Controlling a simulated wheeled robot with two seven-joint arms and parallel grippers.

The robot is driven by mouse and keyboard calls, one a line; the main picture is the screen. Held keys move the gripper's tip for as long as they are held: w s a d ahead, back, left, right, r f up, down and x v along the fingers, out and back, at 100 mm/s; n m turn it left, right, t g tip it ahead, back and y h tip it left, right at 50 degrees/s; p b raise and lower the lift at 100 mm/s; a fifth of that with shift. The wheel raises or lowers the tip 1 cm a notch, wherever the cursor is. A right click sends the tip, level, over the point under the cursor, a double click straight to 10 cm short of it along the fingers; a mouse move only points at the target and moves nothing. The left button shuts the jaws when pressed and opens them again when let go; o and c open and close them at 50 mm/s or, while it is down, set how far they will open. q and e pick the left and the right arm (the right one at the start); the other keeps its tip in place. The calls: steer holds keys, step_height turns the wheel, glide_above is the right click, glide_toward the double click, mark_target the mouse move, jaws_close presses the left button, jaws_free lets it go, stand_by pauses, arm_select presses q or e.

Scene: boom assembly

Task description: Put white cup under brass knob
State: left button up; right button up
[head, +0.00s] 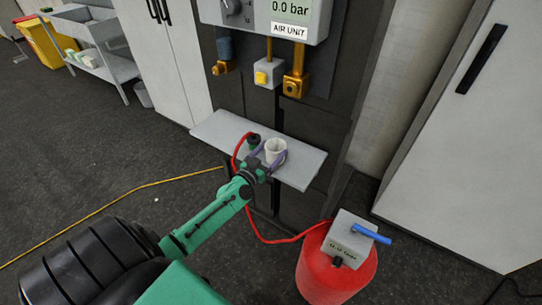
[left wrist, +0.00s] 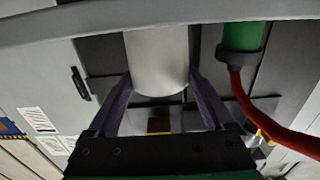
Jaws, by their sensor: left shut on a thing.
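The white cup (head: 275,148) is upright at the grey shelf (head: 302,171) below the air unit. My left gripper (head: 266,156) is shut on the cup, with one purple finger on each side. The wrist view shows the cup (left wrist: 157,62) between both fingers (left wrist: 161,98). I cannot tell whether its base touches the shelf. A brass fitting with a round knob (head: 292,87) hangs under the unit, above and slightly right of the cup in the picture. Another brass fitting (head: 219,68) is further left. My right gripper is out of view.
A green, black-rimmed cylinder (left wrist: 243,38) with a red hose (left wrist: 250,105) is beside the cup. The hose runs down to a red tank (head: 337,270) at lower right. The shelf's right end is clear.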

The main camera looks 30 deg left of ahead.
arm_select(q)
steer(key=o, duration=1.1)
steer(key=shift+s, duration=0.1)
steer(key=shift+o, duration=0.7)
steer(key=shift+r, duration=0.25)
steer(key=s, duration=1.2)
steer(key=shift+b, duration=0.35)
